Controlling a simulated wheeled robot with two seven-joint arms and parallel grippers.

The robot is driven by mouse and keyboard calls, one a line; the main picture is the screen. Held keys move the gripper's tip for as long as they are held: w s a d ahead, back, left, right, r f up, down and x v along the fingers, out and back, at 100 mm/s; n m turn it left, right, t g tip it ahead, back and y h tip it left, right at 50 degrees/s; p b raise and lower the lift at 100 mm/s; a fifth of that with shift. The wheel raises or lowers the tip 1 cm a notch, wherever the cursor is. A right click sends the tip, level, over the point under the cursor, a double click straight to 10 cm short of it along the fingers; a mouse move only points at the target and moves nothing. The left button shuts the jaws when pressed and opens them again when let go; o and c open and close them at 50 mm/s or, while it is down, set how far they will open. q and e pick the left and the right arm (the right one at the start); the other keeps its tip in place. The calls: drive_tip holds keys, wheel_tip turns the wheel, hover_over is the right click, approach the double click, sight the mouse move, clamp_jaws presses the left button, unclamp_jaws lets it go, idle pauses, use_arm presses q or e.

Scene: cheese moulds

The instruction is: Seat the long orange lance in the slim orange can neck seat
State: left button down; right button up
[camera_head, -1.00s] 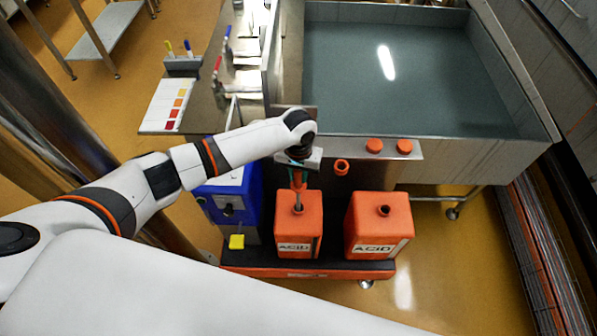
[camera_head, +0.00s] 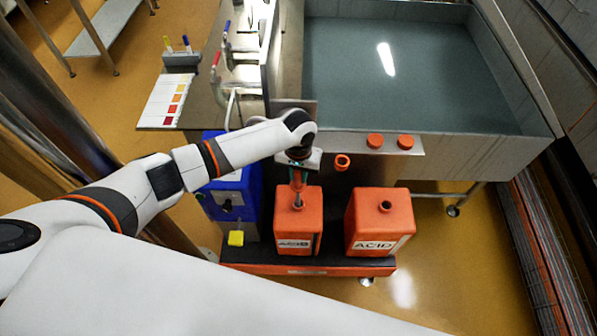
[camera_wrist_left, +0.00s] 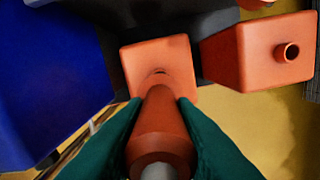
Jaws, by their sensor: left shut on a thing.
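The slim orange can (camera_head: 292,240), labelled ACID, stands upright on a low cart in the head view. My left gripper (camera_head: 298,166) is above it, shut on the orange lance (camera_head: 298,180). The lance points down, and its grey shaft reaches the neck area on the can's top. In the left wrist view the green fingers (camera_wrist_left: 158,128) grip both sides of the lance's orange body (camera_wrist_left: 160,112). The can's top (camera_wrist_left: 140,60) shows beyond it. The lance hides most of the neck seat, so I cannot tell how deep the shaft sits. My right gripper is not in view.
A wider orange can (camera_head: 380,228) with an open neck stands to the right on the cart (camera_head: 310,268). A blue container (camera_head: 228,200) stands to the left. An orange ring (camera_head: 342,162) and two orange caps (camera_head: 375,141) are by the steel tank's (camera_head: 470,155) edge.

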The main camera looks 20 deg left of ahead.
sight(298, 194)
use_arm(q)
drive_tip(key=shift+f+b, duration=3.55)
drive_tip(key=shift+f, duration=2.2)
drive_tip(key=c, duration=1.1)
unclamp_jaws()
drive_tip(key=shift+r, duration=0.15)
wheel_tip(298, 194, up, 12)
drive_tip(key=shift+f, duration=0.1)
